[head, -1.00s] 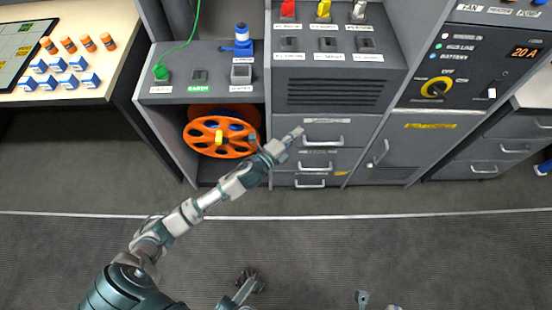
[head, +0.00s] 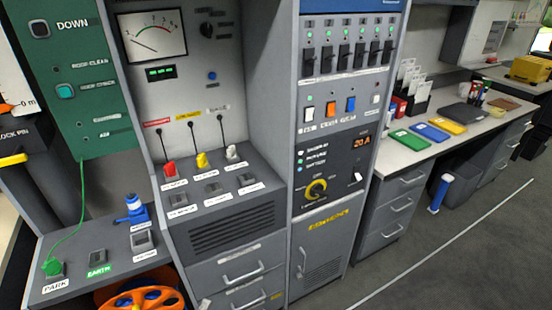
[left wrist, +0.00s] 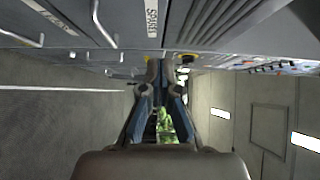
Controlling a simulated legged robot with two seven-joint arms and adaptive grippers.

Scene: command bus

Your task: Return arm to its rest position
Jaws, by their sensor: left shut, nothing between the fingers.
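My left gripper (left wrist: 163,68) shows in the left wrist view with its two fingers close together, shut and empty. The fingers point toward the grey cabinet front (left wrist: 190,25), which fills the upper part of that view. The rest of the left arm is out of the head view. My right gripper is in neither view.
A green plug (head: 52,266) and an orange reel (head: 145,298) are at lower left. Grey floor (head: 440,250) is open at the right.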

